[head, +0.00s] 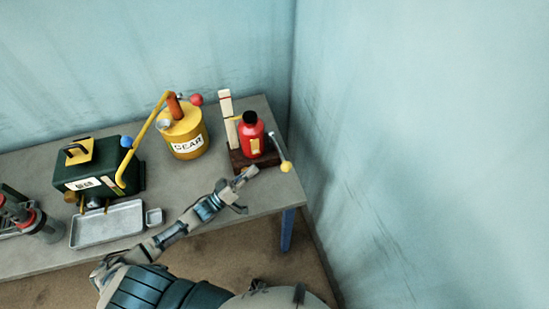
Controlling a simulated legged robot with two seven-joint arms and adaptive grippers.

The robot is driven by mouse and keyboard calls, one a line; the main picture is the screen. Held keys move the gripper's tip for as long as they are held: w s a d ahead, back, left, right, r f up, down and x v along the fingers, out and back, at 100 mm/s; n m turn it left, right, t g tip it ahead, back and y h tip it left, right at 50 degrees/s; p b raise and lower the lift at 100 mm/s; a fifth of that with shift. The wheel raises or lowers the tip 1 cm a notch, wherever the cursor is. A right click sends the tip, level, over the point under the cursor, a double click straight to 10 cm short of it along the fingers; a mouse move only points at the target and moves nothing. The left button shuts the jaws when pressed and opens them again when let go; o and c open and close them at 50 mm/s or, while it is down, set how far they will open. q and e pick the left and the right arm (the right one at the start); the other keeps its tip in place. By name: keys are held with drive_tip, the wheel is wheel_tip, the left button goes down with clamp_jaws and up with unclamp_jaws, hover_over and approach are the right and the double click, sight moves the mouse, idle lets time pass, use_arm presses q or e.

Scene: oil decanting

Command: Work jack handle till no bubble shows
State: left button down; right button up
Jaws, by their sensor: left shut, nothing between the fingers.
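A red bottle-shaped jack (251,137) with a black top and a small yellow label stands on a dark base (240,160) near the table's right end. A thin grey handle (279,147) slants down at its right and ends in a yellow knob (286,166). My left gripper (246,178) is shut and empty, just in front of the base, left of the knob and apart from it. No bubble can be made out at this size. My right gripper is not in view.
A white upright strip (227,118) stands behind the jack. The wall is close on the right.

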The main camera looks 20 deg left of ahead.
use_arm(q)
wheel_tip(320, 180, up, 4)
drive_tip(key=p, duration=0.2)
hover_over(280, 152)
drive_tip(key=s, duration=0.4)
drive_tip(key=shift+s+d+f, duration=0.15)
drive_tip(key=shift+s+f, duration=0.15)
drive_tip(key=shift+f, duration=0.3)
drive_tip(key=shift+s+d+f, duration=0.2)
drive_tip(key=shift+s+f, duration=0.15)
drive_tip(key=shift+f, duration=0.2)
drive_tip(key=shift+s+d+f, duration=0.15)
drive_tip(key=shift+s+f, duration=0.15)
drive_tip(key=shift+f, duration=0.3)
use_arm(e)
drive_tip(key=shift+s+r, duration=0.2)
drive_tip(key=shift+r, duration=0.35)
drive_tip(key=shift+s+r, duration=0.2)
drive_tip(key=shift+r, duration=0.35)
use_arm(q)
drive_tip(key=shift+f, duration=0.1)
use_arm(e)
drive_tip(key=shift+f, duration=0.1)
